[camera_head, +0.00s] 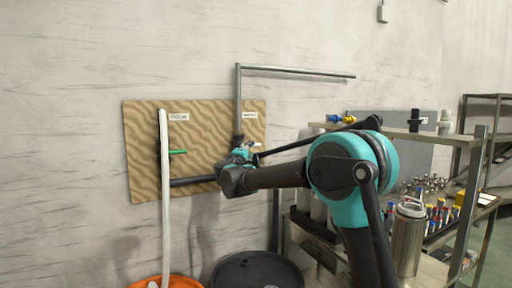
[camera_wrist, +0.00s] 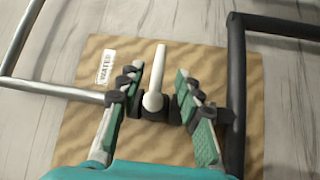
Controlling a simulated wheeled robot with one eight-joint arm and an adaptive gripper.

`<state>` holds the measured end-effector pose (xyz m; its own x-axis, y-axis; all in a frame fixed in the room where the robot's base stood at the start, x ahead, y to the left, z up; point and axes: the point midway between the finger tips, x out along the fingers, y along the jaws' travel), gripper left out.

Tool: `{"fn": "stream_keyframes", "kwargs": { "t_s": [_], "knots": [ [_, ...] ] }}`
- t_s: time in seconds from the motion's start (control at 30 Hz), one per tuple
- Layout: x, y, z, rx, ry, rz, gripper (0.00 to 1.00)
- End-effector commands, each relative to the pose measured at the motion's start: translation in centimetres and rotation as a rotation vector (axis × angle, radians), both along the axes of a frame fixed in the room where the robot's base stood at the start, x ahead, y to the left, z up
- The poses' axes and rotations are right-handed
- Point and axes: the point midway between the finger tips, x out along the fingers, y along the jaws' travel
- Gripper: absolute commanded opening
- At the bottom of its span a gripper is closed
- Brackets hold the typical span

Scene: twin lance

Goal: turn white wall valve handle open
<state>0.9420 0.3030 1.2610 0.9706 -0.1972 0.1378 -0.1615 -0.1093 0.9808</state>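The white valve handle (camera_wrist: 156,78) is a short white lever with a rounded end on a dark valve body (camera_wrist: 153,112). It lies between the two fingers of my open gripper (camera_wrist: 157,82) in the wrist view, with gaps visible on both sides. In the head view my gripper (camera_head: 246,149) is at the right side of the tan wavy board (camera_head: 146,150), and partly hides the valve. A bit of white lever (camera_head: 257,145) sticks out to the right there. A white label reading WATER (camera_wrist: 107,66) is beside the handle.
A grey pipe (camera_head: 238,95) rises from the valve and bends right. A dark pipe (camera_head: 192,181) crosses the board low. A white pipe (camera_head: 165,205) with a green lever (camera_head: 178,152) stands left. A shelf with bottles (camera_head: 408,235) is at right; a black barrel lid (camera_head: 256,270) is below.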

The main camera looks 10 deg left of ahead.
Motion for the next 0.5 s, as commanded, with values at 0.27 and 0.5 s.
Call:
{"fn": "stream_keyframes", "kwargs": {
  "t_s": [0.27,0.5],
  "knots": [
    [4.7,-1.0,0.7,-0.001,0.000,-0.002,0.35],
    [6.3,-1.4,0.9,-0.001,0.000,0.000,0.35]
  ]
}}
